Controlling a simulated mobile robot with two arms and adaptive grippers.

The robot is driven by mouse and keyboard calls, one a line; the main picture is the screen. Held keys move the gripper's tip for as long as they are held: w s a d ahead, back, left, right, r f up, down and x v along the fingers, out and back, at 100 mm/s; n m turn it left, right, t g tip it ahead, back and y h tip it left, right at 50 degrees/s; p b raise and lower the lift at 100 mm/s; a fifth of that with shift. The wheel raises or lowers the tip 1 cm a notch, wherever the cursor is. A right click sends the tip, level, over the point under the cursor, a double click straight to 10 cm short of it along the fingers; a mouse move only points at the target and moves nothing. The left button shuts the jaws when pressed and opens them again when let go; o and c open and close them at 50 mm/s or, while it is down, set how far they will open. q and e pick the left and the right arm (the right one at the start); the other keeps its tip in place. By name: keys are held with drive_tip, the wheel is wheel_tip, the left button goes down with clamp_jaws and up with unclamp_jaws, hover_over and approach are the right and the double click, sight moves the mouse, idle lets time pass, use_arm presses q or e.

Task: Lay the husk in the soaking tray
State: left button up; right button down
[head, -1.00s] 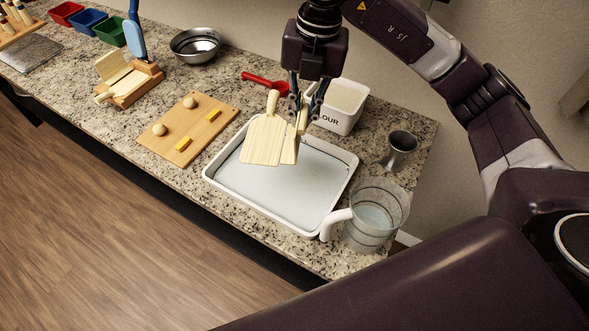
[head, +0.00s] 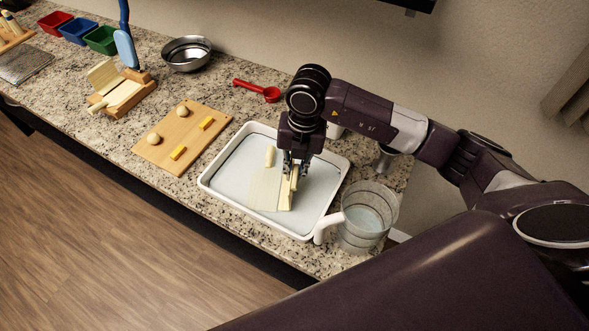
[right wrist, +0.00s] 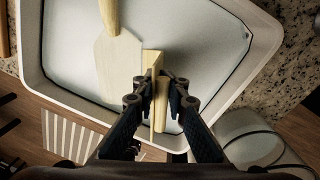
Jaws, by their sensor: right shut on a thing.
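The husk (head: 267,189) is a pale cream, flat piece with a stubby stem. It also shows in the right wrist view (right wrist: 118,66). My left gripper is not in view.
A clear jug (head: 368,222) with a white handle stands close to the tray's right corner. A wooden board (head: 177,146) with dough balls and yellow sticks lies to the left. A red scoop (head: 259,90) lies behind the tray. A metal cup (head: 383,162) is partly hidden by my arm.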

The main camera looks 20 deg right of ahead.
drive_tip(key=shift+f, duration=0.2)
drive_tip(key=shift+f, duration=0.2)
drive_tip(key=c, duration=1.9)
unclamp_jaws()
drive_tip(key=shift+c, duration=0.2)
drive_tip(key=shift+r, duration=0.15)
drive_tip(key=shift+r, duration=0.25)
drive_tip(key=r+b, duration=0.1)
drive_tip(key=r, duration=0.2)
drive_tip(key=r+b, duration=0.1)
drive_tip(key=r, duration=0.3)
drive_tip(key=d+r+b, duration=0.1)
drive_tip(key=r, duration=0.2)
drive_tip(key=shift+s+r, duration=0.2)
drive_tip(key=shift+r, duration=0.1)
drive_tip(key=shift+s+r, duration=0.1)
drive_tip(key=shift+r, duration=0.45)
